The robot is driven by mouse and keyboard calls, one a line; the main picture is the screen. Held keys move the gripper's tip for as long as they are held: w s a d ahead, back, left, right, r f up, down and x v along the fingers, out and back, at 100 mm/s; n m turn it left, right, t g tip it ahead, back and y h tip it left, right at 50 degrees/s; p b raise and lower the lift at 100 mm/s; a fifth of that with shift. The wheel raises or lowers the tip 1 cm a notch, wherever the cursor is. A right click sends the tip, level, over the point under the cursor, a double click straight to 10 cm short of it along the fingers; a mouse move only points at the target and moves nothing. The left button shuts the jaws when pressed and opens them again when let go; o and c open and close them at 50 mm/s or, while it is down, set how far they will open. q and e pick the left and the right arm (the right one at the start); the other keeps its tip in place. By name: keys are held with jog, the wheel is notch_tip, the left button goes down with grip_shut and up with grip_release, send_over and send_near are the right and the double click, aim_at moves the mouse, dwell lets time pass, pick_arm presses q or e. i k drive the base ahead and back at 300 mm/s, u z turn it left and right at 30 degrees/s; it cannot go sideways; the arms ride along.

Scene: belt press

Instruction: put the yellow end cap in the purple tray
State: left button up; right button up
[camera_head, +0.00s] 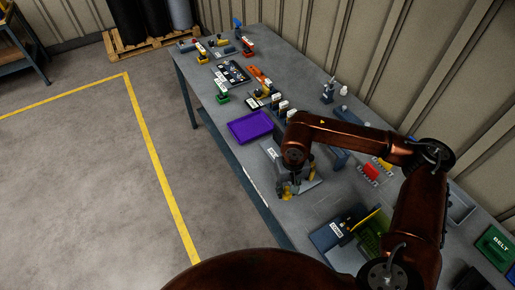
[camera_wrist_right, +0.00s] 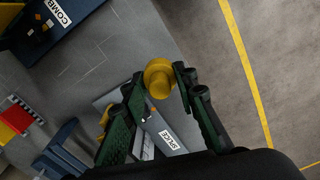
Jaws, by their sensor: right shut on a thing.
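The purple tray (camera_head: 250,127) lies on the bench, left of my right gripper in the head view, and looks empty. My right gripper (camera_head: 287,191) points down over a grey labelled plate near the bench's front edge. It is shut on the yellow end cap (camera_wrist_right: 158,78), a round flanged piece that shows between the fingertips in the right wrist view. The cap also shows low at the gripper in the head view (camera_head: 286,193). I cannot tell if it touches the plate. My left gripper is not in view.
The grey plate (camera_wrist_right: 172,136) has a white label. A blue labelled case (camera_head: 329,236) and a green-and-yellow piece (camera_head: 374,235) lie to the right. Red and yellow blocks (camera_head: 371,172) sit behind. Several small fixtures and a dark parts board (camera_head: 231,73) stand beyond the tray.

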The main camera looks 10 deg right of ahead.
aim_at(240, 133)
jog(key=z, duration=1.1)
jog(key=k, duration=0.1)
jog(key=u, duration=1.9)
jog(key=i, duration=0.9)
jog(key=z, duration=0.4)
jog(key=i, duration=0.8)
jog(key=z, duration=0.6)
